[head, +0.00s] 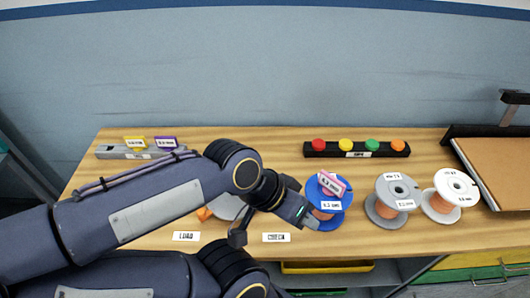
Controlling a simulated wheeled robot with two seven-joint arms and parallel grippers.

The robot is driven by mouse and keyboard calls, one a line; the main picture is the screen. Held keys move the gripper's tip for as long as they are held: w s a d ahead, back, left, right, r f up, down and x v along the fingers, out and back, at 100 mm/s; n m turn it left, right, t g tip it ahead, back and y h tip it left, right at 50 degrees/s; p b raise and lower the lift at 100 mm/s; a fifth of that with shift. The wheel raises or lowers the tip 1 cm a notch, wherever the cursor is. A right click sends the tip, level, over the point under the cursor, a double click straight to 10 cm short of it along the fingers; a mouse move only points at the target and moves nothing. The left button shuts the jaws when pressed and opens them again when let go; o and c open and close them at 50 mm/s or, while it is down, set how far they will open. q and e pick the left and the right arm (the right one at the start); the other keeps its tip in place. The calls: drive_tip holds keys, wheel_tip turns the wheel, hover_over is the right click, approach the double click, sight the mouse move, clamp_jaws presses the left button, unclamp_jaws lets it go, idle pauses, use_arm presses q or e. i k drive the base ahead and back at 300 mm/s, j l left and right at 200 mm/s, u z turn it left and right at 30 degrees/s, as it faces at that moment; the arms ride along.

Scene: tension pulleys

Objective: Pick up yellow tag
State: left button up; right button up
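The yellow tag (135,141) stands at the back left of the table, in a grey holder (112,152) beside a purple tag (166,142). My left gripper (286,207) is over the middle of the table, just left of a blue spool, well to the right of the yellow tag and apart from it. I cannot tell how far its fingers are parted; no held thing shows.
A pink tag (332,184) is at the top of the blue spool (338,216). Grey (399,187) and white (456,186) spools stand to the right. Another spool (228,207) is partly hidden by my arm. A black rack (329,149) holds several coloured pieces. Wood behind my elbow is clear.

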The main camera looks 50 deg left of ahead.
sight(138, 144)
drive_tip(key=u, duration=2.8)
drive_tip(key=z, duration=2.4)
drive_tip(key=k+l, duration=0.1)
drive_tip(key=k, duration=0.75)
drive_tip(key=k+j, duration=0.15)
drive_tip(key=j, duration=0.25)
drive_tip(key=k+j, duration=0.15)
drive_tip(key=j, duration=0.25)
drive_tip(key=k+j, duration=0.15)
drive_tip(key=j, duration=0.25)
drive_tip(key=i+z, duration=0.05)
